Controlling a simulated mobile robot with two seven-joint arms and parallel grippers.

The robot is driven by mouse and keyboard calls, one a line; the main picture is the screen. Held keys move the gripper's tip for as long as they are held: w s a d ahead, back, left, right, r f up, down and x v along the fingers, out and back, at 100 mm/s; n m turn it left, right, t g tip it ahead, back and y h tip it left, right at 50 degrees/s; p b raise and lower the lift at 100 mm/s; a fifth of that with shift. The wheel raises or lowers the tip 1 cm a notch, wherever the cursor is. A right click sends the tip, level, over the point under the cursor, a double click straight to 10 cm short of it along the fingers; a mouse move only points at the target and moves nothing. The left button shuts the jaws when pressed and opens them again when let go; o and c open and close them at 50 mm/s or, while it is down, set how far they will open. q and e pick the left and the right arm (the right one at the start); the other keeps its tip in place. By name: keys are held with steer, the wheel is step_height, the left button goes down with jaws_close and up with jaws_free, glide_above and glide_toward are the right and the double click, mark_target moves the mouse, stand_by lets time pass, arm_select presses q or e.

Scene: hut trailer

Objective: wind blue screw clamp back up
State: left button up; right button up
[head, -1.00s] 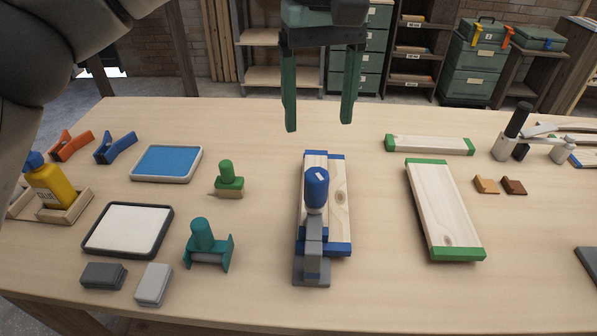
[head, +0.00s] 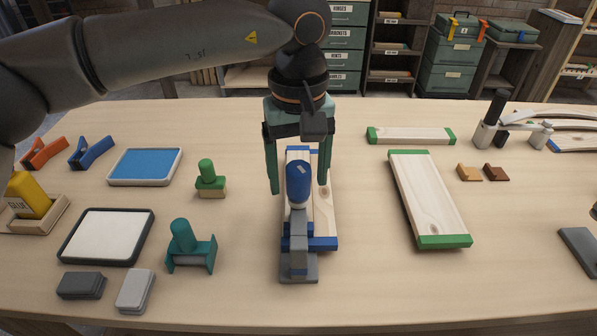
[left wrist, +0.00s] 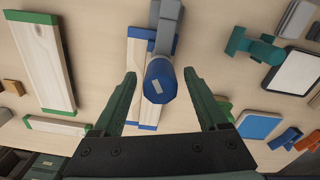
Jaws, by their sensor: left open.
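The blue screw clamp (head: 298,188) stands upright on its grey base at the front middle of the table, with its blue handle on top. Two blue-ended boards (head: 322,220) lie at the clamp; how tightly it bears on them cannot be told. My left gripper (head: 298,190) is open, its green fingers on either side of the blue handle and apart from it. In the left wrist view the blue handle (left wrist: 160,82) shows between and just beyond the open fingertips (left wrist: 160,75). My right gripper is not in view.
Green-ended boards (head: 428,195) lie to the right. A teal tool (head: 190,248), a green stamp-like tool (head: 210,180), a blue tray (head: 145,166) and a white tray (head: 106,236) lie to the left. A grey clamp-like tool (head: 497,125) stands at the far right. The table between is clear.

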arm_select(q)
steer(key=shift+c, duration=0.2)
jaws_close()
stand_by(0.5)
